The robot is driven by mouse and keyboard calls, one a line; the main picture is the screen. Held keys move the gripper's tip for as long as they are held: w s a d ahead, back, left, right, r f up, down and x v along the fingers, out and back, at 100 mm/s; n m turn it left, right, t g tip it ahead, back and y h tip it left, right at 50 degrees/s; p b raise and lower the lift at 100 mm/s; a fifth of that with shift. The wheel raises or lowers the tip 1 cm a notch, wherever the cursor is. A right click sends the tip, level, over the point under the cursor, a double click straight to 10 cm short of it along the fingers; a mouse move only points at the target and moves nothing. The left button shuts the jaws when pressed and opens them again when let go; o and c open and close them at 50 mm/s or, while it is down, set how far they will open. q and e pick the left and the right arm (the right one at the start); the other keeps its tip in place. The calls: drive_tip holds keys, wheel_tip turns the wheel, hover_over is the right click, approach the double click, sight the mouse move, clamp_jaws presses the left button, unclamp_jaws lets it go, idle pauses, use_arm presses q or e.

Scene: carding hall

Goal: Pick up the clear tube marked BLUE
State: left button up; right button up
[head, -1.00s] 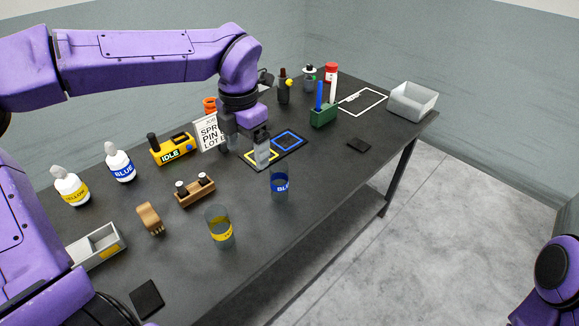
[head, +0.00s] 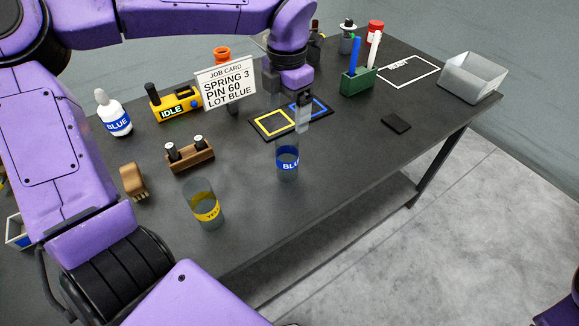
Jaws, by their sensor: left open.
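The clear tube marked BLUE (head: 288,163) stands upright on the dark table, with a blue band near its middle. My left gripper (head: 288,112) is open and empty. It hangs behind and above this tube in the picture, over the mat with the yellow and blue squares, apart from the tube. A second clear tube with a yellow band (head: 204,208) stands upright to the front left. My right gripper is out of view.
A job card (head: 228,87) reads SPRING 3, PIN 60, LOT BLUE. Nearby are a yellow IDLE box (head: 176,104), a white BLUE bottle (head: 114,116), a wooden rack (head: 190,157), a brown brush (head: 134,181), a green pen holder (head: 356,83) and a grey bin (head: 472,78). The table's front edge is close to the tubes.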

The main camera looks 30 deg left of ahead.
sight(287, 148)
use_arm(q)
drive_tip(key=f, duration=0.3)
drive_tip(key=f+p, duration=0.1)
drive_tip(key=f, duration=0.7)
drive_tip(key=shift+s+f, duration=0.1)
drive_tip(key=shift+s, duration=0.15)
drive_tip(key=c, duration=1.1)
